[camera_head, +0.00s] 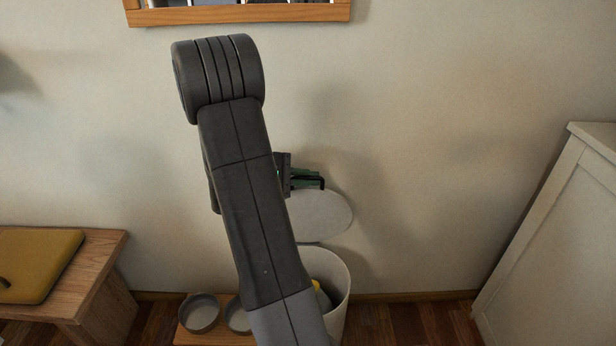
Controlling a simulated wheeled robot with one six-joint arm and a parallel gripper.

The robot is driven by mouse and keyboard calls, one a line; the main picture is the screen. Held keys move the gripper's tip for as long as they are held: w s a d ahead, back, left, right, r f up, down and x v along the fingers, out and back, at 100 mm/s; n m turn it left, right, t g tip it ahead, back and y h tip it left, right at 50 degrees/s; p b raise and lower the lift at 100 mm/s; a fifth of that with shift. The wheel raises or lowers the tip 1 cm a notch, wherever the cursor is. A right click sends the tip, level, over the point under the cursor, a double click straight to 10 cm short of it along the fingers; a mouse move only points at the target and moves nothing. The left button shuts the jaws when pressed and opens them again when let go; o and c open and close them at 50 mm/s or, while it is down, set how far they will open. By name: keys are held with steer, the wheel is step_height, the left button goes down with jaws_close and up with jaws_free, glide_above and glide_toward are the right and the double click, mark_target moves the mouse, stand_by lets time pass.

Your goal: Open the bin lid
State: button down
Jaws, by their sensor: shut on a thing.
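The bin (341,289) is white and stands on the floor near the wall, partly hidden behind my arm. Its mouth is uncovered and something yellow shows inside. The white oval bin lid (322,216) is tilted up above the bin's back rim, its left part hidden by my arm. My gripper (318,182), with green and black fingers, is at the lid's upper edge and shut on it. The exact contact is small and partly hidden.
Two grey bowls (199,313) sit on a low wooden stand (190,338) left of the bin. A wooden bench (103,270) with a yellow cushion (38,262) is at left. A white cabinet (555,240) stands at right. Floor between bin and cabinet is clear.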

steer(key=shift+w+a+r, duration=0.1)
steer(key=shift+w+r, duration=0.15)
steer(key=shift+w, duration=0.15)
steer(key=c, duration=1.5)
jaws_free()
steer(key=shift+w+f, duration=0.15)
steer(key=p+v, duration=0.3)
steer(key=v, duration=1)
steer(key=shift+a, duration=0.3)
steer(key=shift+d, duration=0.1)
steer(key=b+x, duration=0.1)
steer(key=x, duration=0.6)
steer(key=b+x, duration=0.2)
steer(key=x, duration=0.5)
steer(key=shift+s, duration=0.2)
steer(key=shift+s+a+f+b, duration=0.1)
steer(key=shift+s+a+b, duration=0.15)
steer(key=shift+b, duration=0.25)
steer(key=shift+s+d, duration=0.1)
steer(key=shift+s, duration=0.3)
